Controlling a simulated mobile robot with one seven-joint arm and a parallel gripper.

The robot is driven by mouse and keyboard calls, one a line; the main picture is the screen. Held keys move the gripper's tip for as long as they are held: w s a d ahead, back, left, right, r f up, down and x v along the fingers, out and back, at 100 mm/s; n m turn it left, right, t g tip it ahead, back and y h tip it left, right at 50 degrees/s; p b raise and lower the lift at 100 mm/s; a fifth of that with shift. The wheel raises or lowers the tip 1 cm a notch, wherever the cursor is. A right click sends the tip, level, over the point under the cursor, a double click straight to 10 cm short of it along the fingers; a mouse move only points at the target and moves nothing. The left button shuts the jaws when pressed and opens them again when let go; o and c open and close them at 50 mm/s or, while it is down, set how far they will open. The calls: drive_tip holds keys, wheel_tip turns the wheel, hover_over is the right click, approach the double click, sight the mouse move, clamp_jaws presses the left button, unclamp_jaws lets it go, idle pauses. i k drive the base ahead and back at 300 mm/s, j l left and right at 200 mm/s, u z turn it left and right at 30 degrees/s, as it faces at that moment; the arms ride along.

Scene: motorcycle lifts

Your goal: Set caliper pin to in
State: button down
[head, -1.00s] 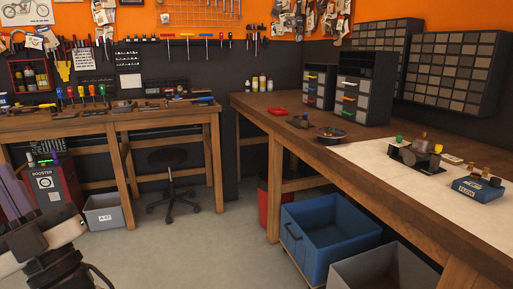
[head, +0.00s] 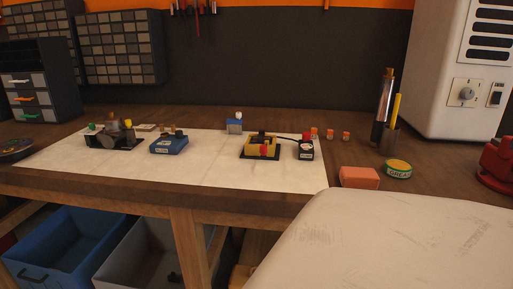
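On the pale mat (head: 215,178) of the workbench, a dark metal assembly (head: 113,138) with a green cap and brownish round parts stands at the left. A yellow block fixture (head: 261,149) with a black top part and a red piece in front stands right of the mat's middle. I cannot tell for certain which of these is the caliper, and no caliper pin can be made out at this size. My gripper is not in view.
Also on the mat are a blue labelled block (head: 169,145), a small blue-and-white box (head: 234,126) and a black box (head: 306,151). A grease tin (head: 398,169) and pink block (head: 359,178) lie right. A pale scuffed surface (head: 390,245) fills the lower right.

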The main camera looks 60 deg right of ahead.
sight(263, 149)
drive_tip(key=z, duration=1.7)
drive_tip(key=i, duration=0.2)
